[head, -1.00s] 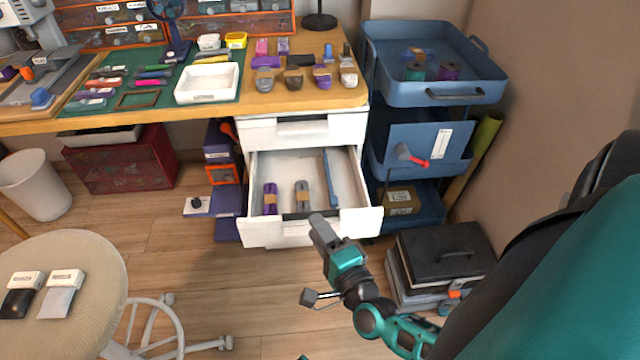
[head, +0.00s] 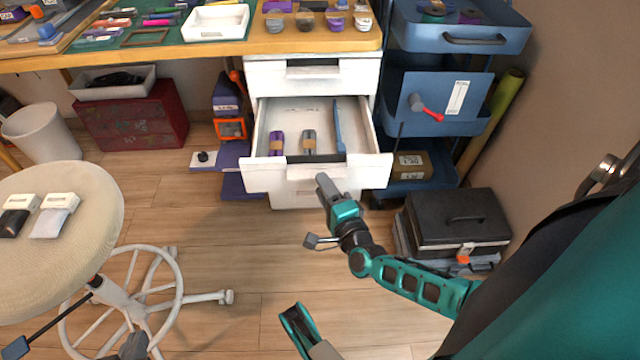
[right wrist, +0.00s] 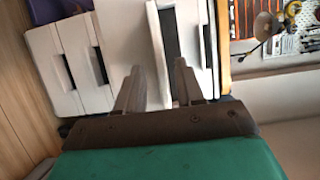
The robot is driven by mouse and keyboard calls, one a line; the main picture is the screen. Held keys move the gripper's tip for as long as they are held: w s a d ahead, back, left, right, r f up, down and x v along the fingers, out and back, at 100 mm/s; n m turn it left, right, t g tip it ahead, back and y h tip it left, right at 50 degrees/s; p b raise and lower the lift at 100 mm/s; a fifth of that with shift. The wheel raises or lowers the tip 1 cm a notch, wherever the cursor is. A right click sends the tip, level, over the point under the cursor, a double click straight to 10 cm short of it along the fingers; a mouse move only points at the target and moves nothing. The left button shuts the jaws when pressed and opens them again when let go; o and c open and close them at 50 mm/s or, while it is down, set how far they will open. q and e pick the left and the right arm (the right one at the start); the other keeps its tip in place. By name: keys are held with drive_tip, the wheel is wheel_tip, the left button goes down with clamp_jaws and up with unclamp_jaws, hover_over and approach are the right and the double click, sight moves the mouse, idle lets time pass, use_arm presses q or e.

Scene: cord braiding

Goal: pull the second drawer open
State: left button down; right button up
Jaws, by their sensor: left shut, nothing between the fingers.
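The white drawer cabinet (head: 257,75) stands under the desk's right end in the head view. Its top drawer (head: 345,72) is shut. The second drawer (head: 370,168) stands well out; inside lie a purple bundle (head: 276,139), a grey bundle (head: 309,136) and a blue strip (head: 338,125). My left gripper (head: 133,345) shows partly at the bottom left edge, shut and empty, far from the drawer.
A blue trolley (head: 465,42) stands close right of the cabinet, with a black toolbox (head: 457,217) in front. A stool (head: 60,245) with a wheeled base is at left. The floor (head: 225,245) between stool and cabinet is mostly clear.

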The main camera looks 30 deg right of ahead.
drive_tip(key=shift+w+d, duration=0.2)
drive_tip(key=shift+w, duration=1.1)
drive_tip(key=shift+c, duration=0.3)
clamp_jaws()
